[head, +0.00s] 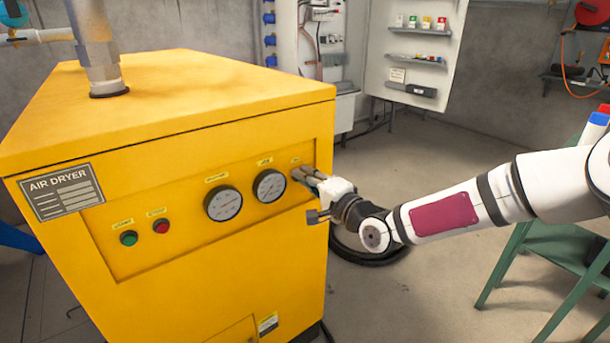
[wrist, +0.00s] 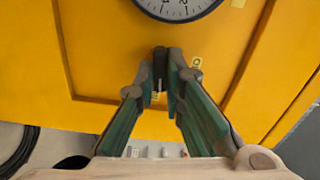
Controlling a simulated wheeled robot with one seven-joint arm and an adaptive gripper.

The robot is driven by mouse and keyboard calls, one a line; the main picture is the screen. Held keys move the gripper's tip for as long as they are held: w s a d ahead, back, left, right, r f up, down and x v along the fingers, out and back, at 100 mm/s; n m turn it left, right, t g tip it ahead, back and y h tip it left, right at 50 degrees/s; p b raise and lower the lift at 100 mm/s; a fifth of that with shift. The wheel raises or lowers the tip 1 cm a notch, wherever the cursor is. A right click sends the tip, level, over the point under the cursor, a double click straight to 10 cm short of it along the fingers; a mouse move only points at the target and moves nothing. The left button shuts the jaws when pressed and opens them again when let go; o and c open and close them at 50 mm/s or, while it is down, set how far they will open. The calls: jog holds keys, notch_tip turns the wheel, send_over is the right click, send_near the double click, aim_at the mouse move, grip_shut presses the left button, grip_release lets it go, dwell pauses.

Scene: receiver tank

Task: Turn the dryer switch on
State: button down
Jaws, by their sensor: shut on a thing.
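The yellow air dryer (head: 150,200) fills the left of the head view, its front panel carrying two gauges and small labels. The dryer switch (wrist: 160,56) is a small dark knob on the panel in the wrist view, between my fingertips. My gripper (head: 302,175) reaches the right end of the panel from the right. In the wrist view my gripper (wrist: 160,72) has its fingers closed on the switch, one on each side. The fingers hide most of the switch, so its exact setting cannot be told. In the head view the gripper covers it.
A gauge (head: 270,186) sits just left of my gripper. A green button (head: 129,238) and a red button (head: 162,226) are farther left. A green stand (head: 545,245) is at right. Black hose (head: 372,250) lies on the floor behind my wrist.

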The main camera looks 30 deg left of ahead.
jog(key=shift+f+m, duration=0.1)
jog(key=shift+m, duration=0.6)
jog(key=shift+s, duration=0.1)
jog(key=c, duration=1.7)
grip_release()
jog(key=shift+d, duration=0.1)
jog(key=v, duration=1.1)
jog(key=shift+s+d, duration=0.15)
jog(key=shift+d, duration=0.15)
jog(key=shift+f, duration=0.1)
